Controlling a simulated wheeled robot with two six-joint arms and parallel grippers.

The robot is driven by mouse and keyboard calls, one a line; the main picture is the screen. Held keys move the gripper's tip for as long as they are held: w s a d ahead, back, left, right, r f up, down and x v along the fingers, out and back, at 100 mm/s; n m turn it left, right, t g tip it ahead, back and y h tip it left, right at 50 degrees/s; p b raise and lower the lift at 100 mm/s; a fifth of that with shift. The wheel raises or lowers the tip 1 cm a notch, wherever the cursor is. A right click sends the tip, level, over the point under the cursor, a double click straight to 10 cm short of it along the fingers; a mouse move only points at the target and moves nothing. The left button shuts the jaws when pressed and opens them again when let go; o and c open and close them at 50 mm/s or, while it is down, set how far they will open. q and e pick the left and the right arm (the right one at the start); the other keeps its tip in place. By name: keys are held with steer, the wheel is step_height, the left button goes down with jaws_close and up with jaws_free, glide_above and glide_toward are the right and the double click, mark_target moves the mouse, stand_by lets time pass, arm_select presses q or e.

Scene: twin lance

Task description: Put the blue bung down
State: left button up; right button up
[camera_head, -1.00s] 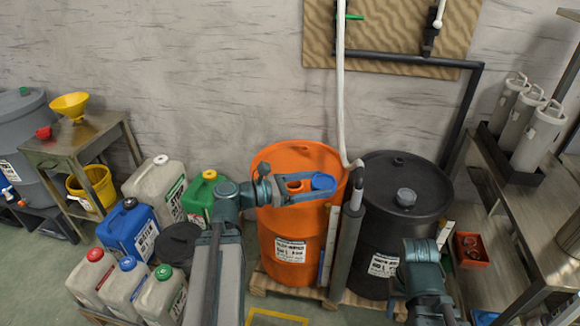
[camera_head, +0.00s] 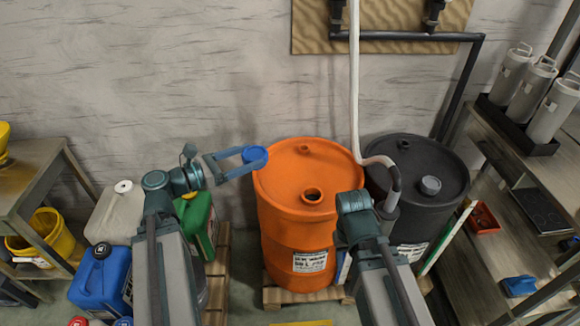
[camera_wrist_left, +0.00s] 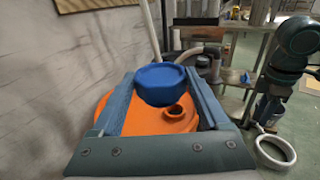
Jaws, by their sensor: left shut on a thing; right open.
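My left gripper (camera_head: 240,160) is shut on the blue bung (camera_head: 255,155), a round blue disc at its fingertips. The bung is held in the air near the upper left rim of the orange drum (camera_head: 290,225). In the left wrist view the bung (camera_wrist_left: 161,84) sits between the finger ends, with the orange drum top (camera_wrist_left: 145,122) behind and below. The drum's round opening (camera_head: 312,195) is uncovered. My right gripper (camera_head: 354,206) is in front of the drum's right side, empty as far as I see; its fingers are mostly hidden by its wrist.
Jerrycans, one green (camera_head: 200,222), stand left. Shelving (camera_head: 540,190) is right.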

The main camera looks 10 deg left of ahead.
arm_select(q)
steer(key=f+b, duration=0.1)
steer(key=d+f+b, duration=0.1)
steer(key=f+b, duration=0.1)
steer(key=w+d+f+b, duration=0.1)
steer(key=shift+f, duration=0.25)
steer(key=shift+m+g+h, duration=0.5)
steer(key=w+d+f+b, duration=0.1)
steer(key=d+f+b, duration=0.2)
steer(key=f+b, duration=0.1)
steer(key=d+f+b, duration=0.3)
steer(key=f+b, duration=0.1)
steer(key=w+d+f+b, duration=0.1)
steer(key=d+f+b, duration=0.2)
steer(key=f+b, duration=0.1)
steer(key=shift+w+d, duration=0.3)
steer(key=shift+d, duration=0.05)
steer(key=shift+d+f+b, duration=0.15)
steer(key=shift+d+b, duration=0.15)
steer(key=shift+b, duration=0.1)
